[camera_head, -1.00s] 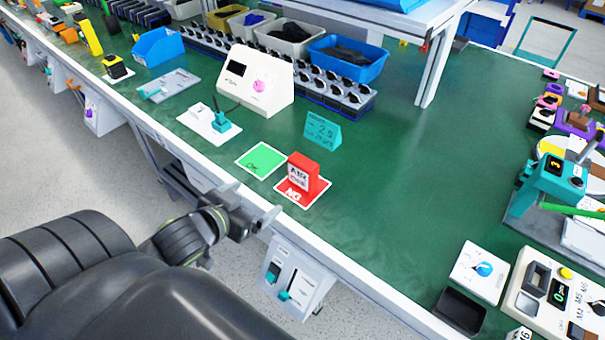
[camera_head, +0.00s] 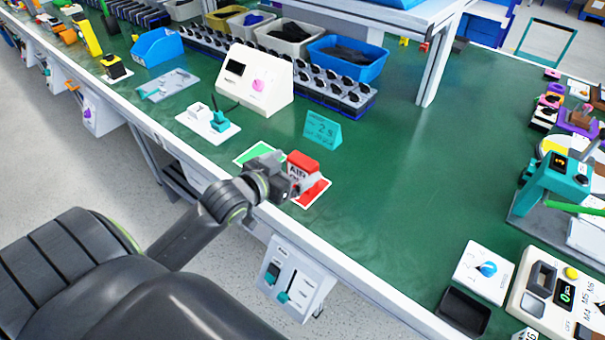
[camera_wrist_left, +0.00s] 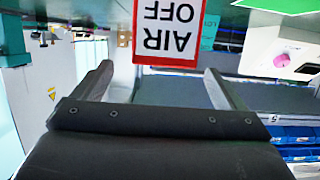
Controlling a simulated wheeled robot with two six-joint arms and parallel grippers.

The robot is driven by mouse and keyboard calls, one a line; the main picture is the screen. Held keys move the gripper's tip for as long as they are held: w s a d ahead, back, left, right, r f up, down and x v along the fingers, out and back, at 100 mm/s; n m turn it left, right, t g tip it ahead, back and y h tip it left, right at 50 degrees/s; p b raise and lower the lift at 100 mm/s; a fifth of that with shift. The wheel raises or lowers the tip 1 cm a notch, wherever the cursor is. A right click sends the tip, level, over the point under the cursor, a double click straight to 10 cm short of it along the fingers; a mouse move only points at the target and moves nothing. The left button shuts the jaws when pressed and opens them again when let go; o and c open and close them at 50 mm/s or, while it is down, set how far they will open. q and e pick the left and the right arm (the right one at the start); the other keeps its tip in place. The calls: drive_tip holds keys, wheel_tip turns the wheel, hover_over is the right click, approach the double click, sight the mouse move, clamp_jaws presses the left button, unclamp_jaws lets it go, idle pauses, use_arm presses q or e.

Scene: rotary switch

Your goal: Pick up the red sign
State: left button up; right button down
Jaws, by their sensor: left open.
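The red sign (camera_head: 304,161) stands upright on the red NG card (camera_head: 316,192) near the table's front edge. My left gripper (camera_head: 293,183) is at its front and covers part of its face. In the left wrist view the sign (camera_wrist_left: 167,63), with "AIR OFF" upside down, shows between the two spread fingers (camera_wrist_left: 158,74). The left gripper is open; I cannot tell whether a finger touches the sign. My right gripper is not in view.
A green card (camera_head: 247,155) lies just left, partly covered by my left gripper. A teal sign (camera_head: 323,130) stands behind the red one. A white box with a pink button (camera_head: 262,84) is at the back left.

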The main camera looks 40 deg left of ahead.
sight(300, 162)
use_arm(q)
drive_tip(key=shift+a+x, duration=0.2)
drive_tip(key=shift+x, duration=3.1)
drive_tip(key=shift+s+f, duration=0.1)
drive_tip(key=shift+c, duration=0.2)
drive_tip(key=c, duration=1.1)
drive_tip(key=shift+o, duration=0.2)
